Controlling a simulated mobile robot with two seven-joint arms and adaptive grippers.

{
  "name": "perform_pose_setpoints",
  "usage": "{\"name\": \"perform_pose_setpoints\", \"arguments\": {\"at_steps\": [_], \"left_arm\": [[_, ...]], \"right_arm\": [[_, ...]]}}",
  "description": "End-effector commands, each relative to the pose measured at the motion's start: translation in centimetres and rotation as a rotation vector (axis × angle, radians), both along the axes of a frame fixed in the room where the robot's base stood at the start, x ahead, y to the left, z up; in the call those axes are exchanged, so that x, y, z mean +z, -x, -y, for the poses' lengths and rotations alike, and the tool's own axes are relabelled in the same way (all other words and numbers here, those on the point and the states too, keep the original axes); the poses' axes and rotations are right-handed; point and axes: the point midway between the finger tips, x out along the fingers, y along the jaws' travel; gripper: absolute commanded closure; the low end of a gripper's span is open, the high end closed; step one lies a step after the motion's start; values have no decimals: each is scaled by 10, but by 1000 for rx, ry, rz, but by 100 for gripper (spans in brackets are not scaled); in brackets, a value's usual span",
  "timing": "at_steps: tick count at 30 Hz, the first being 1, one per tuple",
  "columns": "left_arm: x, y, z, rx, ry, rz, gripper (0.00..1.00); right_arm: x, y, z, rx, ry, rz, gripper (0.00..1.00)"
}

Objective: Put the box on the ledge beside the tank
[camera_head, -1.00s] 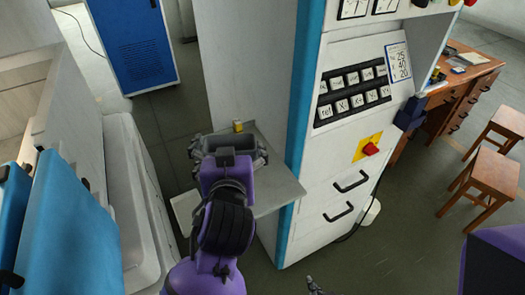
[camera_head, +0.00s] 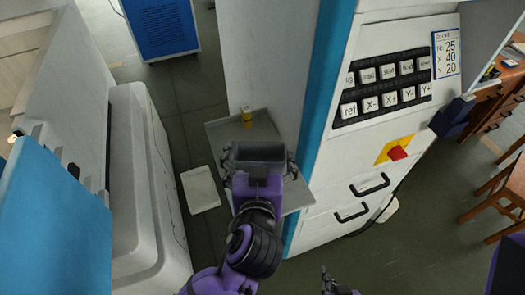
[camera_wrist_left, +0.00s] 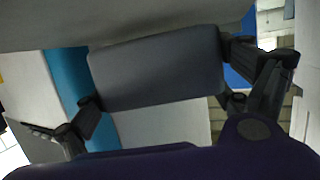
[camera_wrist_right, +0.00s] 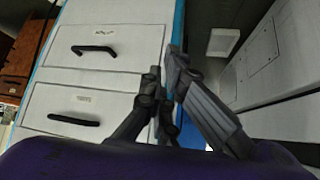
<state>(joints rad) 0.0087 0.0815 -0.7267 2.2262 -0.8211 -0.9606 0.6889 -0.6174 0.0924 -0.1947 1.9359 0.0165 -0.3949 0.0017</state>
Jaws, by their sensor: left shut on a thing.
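A dark grey box (camera_head: 258,153) is held in my left gripper (camera_head: 258,162), with a finger at each side. The box also fills the middle of the left wrist view (camera_wrist_left: 155,68). In the head view the box overlaps a grey ledge (camera_head: 222,131) on the cabinet's side; I cannot tell whether they touch. A white tank-like body (camera_head: 145,190) stands left of the ledge, across a floor gap. My right gripper (camera_head: 328,281) is low in the head view; the right wrist view shows its fingertips (camera_wrist_right: 164,68) close together and nothing between them.
A small yellow-topped item (camera_head: 246,115) stands at the ledge's back. The white control cabinet (camera_head: 335,195) with keys, red button and drawer handles stands at right. A pale slab (camera_head: 199,190) lies on the floor. A blue panel (camera_head: 50,225) is at left; stools stand far right.

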Motion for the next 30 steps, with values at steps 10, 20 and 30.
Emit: {"name": "perform_pose_setpoints", "arguments": {"at_steps": [10,20,30], "left_arm": [[-13,3,-1,1,-1,-6,36],[-15,3,-1,1,-1,-6,0],[-9,2,-1,0,0,-3,0]], "right_arm": [[-1,-9,3,-5,5,16,100],[-1,-11,1,-6,2,17,100],[0,-7,5,-2,8,12,100]]}}
